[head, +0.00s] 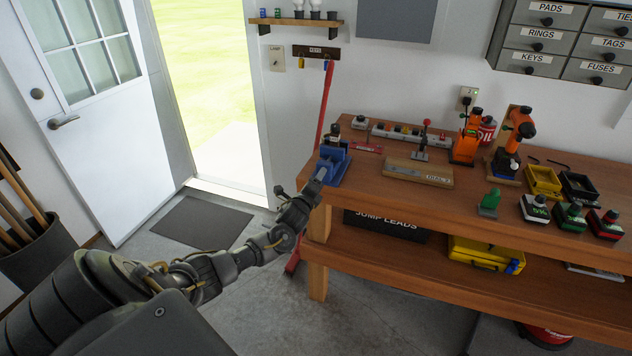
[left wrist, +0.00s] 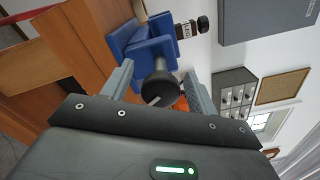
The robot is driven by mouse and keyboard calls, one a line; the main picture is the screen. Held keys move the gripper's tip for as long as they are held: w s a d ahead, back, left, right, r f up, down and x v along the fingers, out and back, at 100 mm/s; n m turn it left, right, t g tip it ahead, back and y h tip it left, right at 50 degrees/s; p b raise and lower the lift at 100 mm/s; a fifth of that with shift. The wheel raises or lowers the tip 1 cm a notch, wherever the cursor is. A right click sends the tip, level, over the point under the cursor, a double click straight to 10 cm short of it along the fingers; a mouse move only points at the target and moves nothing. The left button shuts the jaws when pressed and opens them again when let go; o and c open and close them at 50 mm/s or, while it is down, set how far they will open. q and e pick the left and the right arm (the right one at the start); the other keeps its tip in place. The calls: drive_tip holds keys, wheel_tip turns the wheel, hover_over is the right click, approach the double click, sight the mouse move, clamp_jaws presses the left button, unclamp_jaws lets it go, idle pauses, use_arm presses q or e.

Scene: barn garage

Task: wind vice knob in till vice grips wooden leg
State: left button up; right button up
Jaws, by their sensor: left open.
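The blue vice (head: 335,168) stands at the left end of the workbench. It also shows in the left wrist view (left wrist: 150,52). Its dark round knob (left wrist: 160,88) faces the wrist camera and has a pale line on its face. My left gripper (head: 317,179) is in front of the vice. In the left wrist view my left gripper (left wrist: 159,85) is open, with one finger on either side of the knob. Whether the fingers touch it is unclear. A narrow piece of wood (left wrist: 140,10) shows beyond the vice, perhaps the wooden leg; its hold is hidden. My right gripper is not in view.
The workbench (head: 400,205) carries a sign block (head: 418,172), orange tools (head: 467,145), a green object (head: 489,202), a yellow tray (head: 543,181) and battery-like blocks (head: 570,215). A dark labelled bottle (left wrist: 188,29) stands beyond the vice. Open floor lies left of the bench.

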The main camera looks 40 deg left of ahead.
use_arm(q)
drive_tip(key=b+v, duration=0.1)
drive_tip(key=v, duration=1)
drive_tip(key=shift+b, duration=0.4)
drive_tip(key=shift+w, duration=0.1)
